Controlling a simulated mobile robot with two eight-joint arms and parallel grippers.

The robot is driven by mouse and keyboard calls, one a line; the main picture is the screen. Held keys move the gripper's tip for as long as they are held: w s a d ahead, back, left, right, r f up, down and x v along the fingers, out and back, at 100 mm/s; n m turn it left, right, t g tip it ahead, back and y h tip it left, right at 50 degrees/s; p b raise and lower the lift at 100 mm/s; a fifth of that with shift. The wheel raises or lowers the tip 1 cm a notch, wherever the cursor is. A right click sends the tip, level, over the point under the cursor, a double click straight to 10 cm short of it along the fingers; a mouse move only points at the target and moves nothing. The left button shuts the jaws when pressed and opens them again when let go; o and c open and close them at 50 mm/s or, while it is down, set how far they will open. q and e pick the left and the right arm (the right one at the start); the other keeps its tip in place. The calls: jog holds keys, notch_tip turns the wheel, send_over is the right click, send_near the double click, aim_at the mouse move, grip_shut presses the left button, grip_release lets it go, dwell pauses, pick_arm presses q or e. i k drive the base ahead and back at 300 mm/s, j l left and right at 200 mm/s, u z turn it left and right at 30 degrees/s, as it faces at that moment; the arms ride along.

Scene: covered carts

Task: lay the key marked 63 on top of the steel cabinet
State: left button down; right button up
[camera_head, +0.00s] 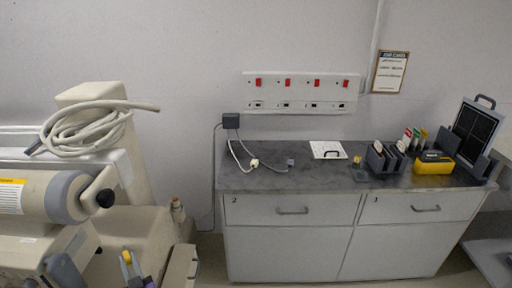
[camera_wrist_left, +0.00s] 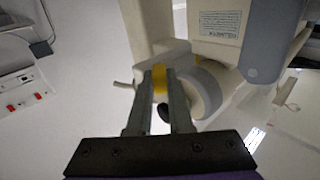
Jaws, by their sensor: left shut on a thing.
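My left gripper (camera_head: 132,268) is low in the head view, in front of the cream machine. In the left wrist view its two fingers (camera_wrist_left: 160,82) are shut on a small yellow piece (camera_wrist_left: 159,78), which looks like a key tag; no number can be read on it. The yellow also shows at the gripper in the head view (camera_head: 126,257). A grey cabinet (camera_head: 285,250) with a dark top (camera_head: 300,178) and drawers numbered 2 and 3 stands to the right, apart from the gripper. I cannot tell whether it is the steel cabinet. My right gripper is out of view.
The cream machine (camera_head: 140,220) with a coiled hose (camera_head: 95,125) fills the left. The dark top holds a white panel (camera_head: 327,149), grey racks (camera_head: 383,158), a yellow box (camera_head: 434,165) and a black-faced panel (camera_head: 475,133). Its front left part is mostly clear, with cables behind.

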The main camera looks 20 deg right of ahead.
aim_at(302, 178)
jog(key=i+l, duration=0.4)
jog(key=i+l+z, duration=0.15)
jog(key=i+l, duration=0.2)
jog(key=i, duration=0.2)
jog(key=i+l, duration=0.35)
jog(key=i+z, duration=0.05)
jog(key=i, duration=0.05)
